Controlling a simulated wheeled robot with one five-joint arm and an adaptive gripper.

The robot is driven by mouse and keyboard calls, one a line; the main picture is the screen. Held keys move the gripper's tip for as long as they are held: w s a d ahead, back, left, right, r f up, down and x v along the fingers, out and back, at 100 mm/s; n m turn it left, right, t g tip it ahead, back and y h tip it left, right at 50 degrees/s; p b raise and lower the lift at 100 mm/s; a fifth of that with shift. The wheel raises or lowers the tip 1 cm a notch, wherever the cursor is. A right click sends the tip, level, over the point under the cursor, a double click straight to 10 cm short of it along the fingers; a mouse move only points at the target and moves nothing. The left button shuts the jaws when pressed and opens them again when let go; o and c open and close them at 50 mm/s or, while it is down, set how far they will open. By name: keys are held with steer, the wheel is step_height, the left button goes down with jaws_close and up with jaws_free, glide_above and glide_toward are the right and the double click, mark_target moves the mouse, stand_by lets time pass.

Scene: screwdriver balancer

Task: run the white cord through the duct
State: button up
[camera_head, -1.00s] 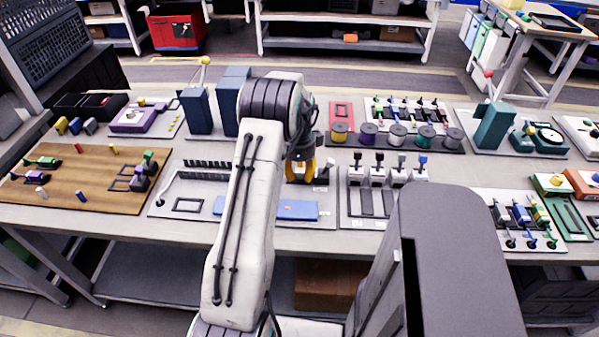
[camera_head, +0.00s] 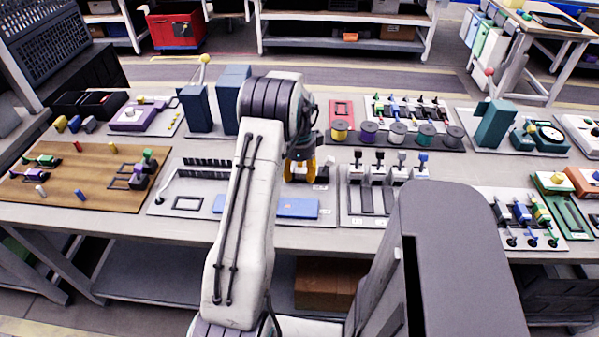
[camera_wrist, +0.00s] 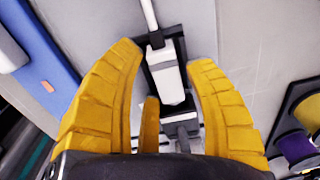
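My gripper (camera_head: 300,170) hangs over the right part of a grey board on the bench. In the wrist view, its yellow fingers (camera_wrist: 166,58) are spread on both sides of a white block (camera_wrist: 167,76), with gaps showing. The block sits in a dark holder (camera_wrist: 154,82), and a white cord (camera_wrist: 150,16) runs from its top end. In the head view, part of the white cord (camera_head: 205,174) lies at the left, by a row of black duct teeth (camera_head: 207,162). My arm hides the middle of the cord and duct. A blue bar (camera_head: 297,208) lies in front of the gripper.
Cord spools (camera_head: 368,132) stand to the right behind the gripper. Teal upright blocks (camera_head: 196,110) stand behind the duct. A wooden board (camera_head: 60,188) with small parts is at the left.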

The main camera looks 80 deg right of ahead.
mark_target(299, 173)
steer(key=shift+o, duration=0.9)
steer(key=shift+r, duration=0.15)
step_height(299, 173, up, 12)
steer(key=shift+a, duration=0.15)
stand_by(0.6)
